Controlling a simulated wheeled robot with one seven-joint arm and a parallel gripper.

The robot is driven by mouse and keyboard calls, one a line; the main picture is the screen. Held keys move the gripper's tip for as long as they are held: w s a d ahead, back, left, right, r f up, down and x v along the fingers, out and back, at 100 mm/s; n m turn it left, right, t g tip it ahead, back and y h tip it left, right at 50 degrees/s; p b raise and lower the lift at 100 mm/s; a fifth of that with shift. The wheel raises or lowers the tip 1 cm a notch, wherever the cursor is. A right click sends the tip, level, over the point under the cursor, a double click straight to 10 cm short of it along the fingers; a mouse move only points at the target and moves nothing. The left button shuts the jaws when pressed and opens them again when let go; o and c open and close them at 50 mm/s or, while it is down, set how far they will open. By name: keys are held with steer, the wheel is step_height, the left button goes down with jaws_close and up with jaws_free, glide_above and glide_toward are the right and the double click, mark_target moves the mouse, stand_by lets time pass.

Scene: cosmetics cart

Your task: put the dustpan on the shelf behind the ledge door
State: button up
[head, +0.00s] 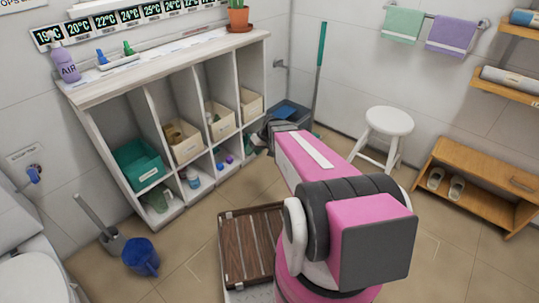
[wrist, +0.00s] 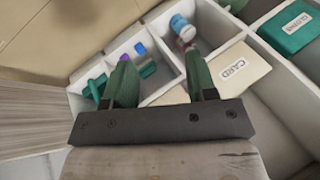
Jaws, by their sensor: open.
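My gripper (head: 262,136) reaches toward the right end of the white shelf unit (head: 150,70) under the ledge, partly hidden behind my arm. In the wrist view its two green fingers (wrist: 157,60) are apart, with nothing visible between them. Beyond them are a cream bin marked CARD (wrist: 238,70) and low compartments with small items. A blue object (head: 292,112) stands on the floor in the back corner; I cannot tell whether it is the dustpan. I cannot make out a ledge door in either view.
A green-handled pole (head: 320,65) leans in the back corner. A white stool (head: 388,125) and a wooden bench (head: 470,190) stand at right. A slatted wooden mat (head: 246,248) lies near my base.

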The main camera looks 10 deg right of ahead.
steer(key=s+d+r+m+h, duration=0.2)
steer(key=s+r+h, duration=0.1)
steer(key=s+r, duration=0.2)
steer(key=s+d+r+m+h, duration=0.2)
steer(key=s+r, duration=0.3)
steer(key=s, duration=0.5)
steer(key=shift+d+r+m+h, duration=0.15)
steer(key=shift+r+m+h, duration=0.2)
steer(key=shift+h, duration=0.35)
steer(key=shift+f, duration=0.15)
